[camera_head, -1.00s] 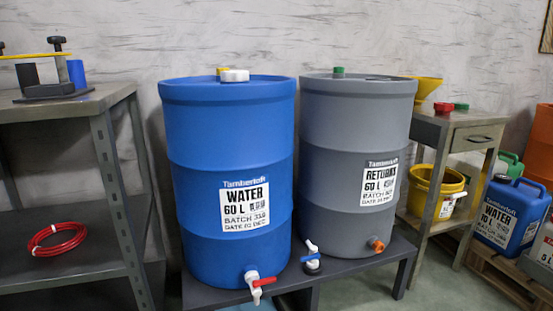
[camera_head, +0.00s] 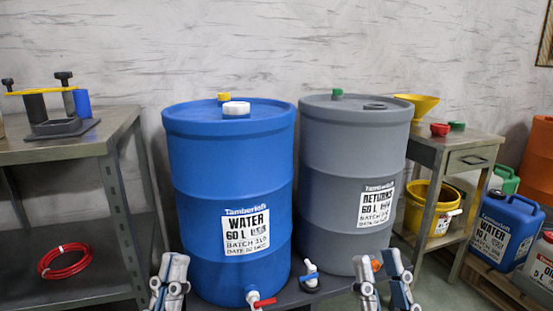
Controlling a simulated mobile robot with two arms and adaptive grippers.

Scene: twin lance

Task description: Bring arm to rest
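My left gripper (camera_head: 168,280) is at the bottom of the head view, in front of the blue barrel's lower left side. Its fingers overlap from this angle, so its opening is unclear. My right gripper (camera_head: 382,276) is at the bottom, in front of the grey barrel's lower right side. Its two fingers stand apart with nothing seen held between them. The blue water barrel (camera_head: 190,196) and the grey returns barrel (camera_head: 325,190) stand upright side by side. The rest of both arms is out of view.
A low dark bench (camera_head: 292,293) bears the barrels. A metal shelf (camera_head: 120,150) is at left, a small table (camera_head: 430,150) and jerrycans (camera_head: 506,227) at right.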

